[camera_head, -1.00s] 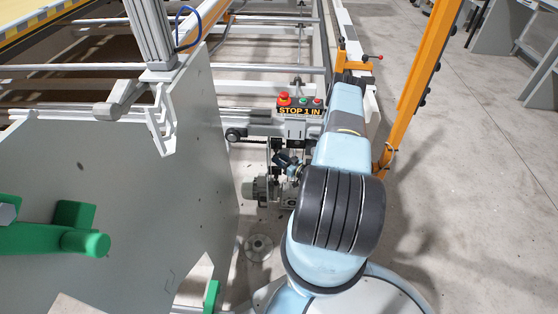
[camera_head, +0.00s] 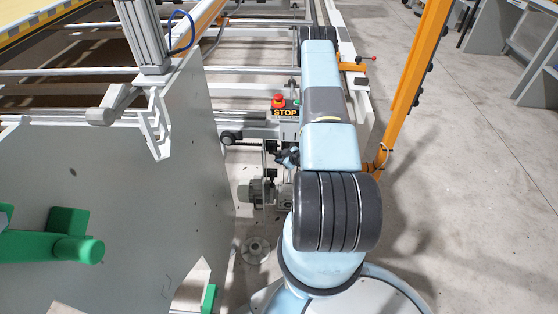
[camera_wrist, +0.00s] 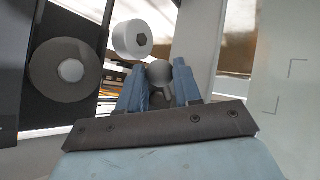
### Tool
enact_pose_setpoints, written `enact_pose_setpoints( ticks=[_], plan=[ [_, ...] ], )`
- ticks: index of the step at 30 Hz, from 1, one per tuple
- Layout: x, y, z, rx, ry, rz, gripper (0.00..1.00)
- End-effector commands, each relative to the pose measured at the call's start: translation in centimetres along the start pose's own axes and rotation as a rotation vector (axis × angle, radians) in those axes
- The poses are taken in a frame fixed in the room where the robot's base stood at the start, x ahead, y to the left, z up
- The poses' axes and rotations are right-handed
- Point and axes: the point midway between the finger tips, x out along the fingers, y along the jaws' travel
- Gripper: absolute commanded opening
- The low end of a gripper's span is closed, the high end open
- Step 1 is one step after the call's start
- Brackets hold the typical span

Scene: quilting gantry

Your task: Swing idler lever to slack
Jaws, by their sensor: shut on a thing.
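In the wrist view, my gripper (camera_wrist: 158,88) has its two blue fingers closed around a grey ball knob (camera_wrist: 159,72), which sits between the fingertips. A short stem shows below the knob; I take this to be the idler lever's handle, but the rest of the lever is hidden. A white roller (camera_wrist: 132,38) is just beyond the knob, and a larger dark grey roller (camera_wrist: 65,70) is to its left. In the head view, my arm covers much of the work area, and the grip itself cannot be made out.
A grey motor (camera_head: 256,191) is lower down. An orange post (camera_head: 410,90) stands right; open floor lies beyond.

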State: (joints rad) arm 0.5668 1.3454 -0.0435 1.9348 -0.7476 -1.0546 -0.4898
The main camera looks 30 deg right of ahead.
Motion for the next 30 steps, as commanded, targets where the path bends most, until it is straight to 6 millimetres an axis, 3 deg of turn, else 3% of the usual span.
enact_pose_setpoints(
  ticks=[12, 30],
  plan=[
    [-0.65, 0.76, -1.09, -0.125, -0.171, 0.025, 0.03],
    [-0.75, 0.92, -1.28, -0.148, -0.202, 0.03, 0.03]
  ],
)
